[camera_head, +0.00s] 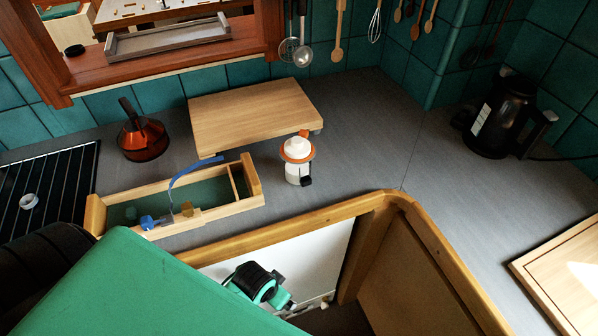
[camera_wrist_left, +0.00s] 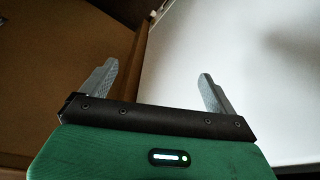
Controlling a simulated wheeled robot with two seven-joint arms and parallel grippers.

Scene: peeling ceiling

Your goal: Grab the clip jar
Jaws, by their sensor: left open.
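The clip jar (camera_head: 296,168) is a small white jar with an orange ring near its top and a black clip low on its front. It stands upright on the grey counter, in front of the wooden board. My left gripper (camera_wrist_left: 158,72) is open and empty in the left wrist view, its two grey fingers spread before a white panel and a brown one. The jar is not in that view. In the head view, black and green parts of my arm show below the counter edge, well apart from the jar. My right gripper is not in view.
A wooden cutting board (camera_head: 255,108) lies behind the jar. A wooden box (camera_head: 223,211) with small items stands to its left, with a red-brown pot (camera_head: 143,140) farther left. A black kettle (camera_head: 500,117) stands at right. The counter right of the jar is clear. A raised wooden edge (camera_head: 290,224) runs in front.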

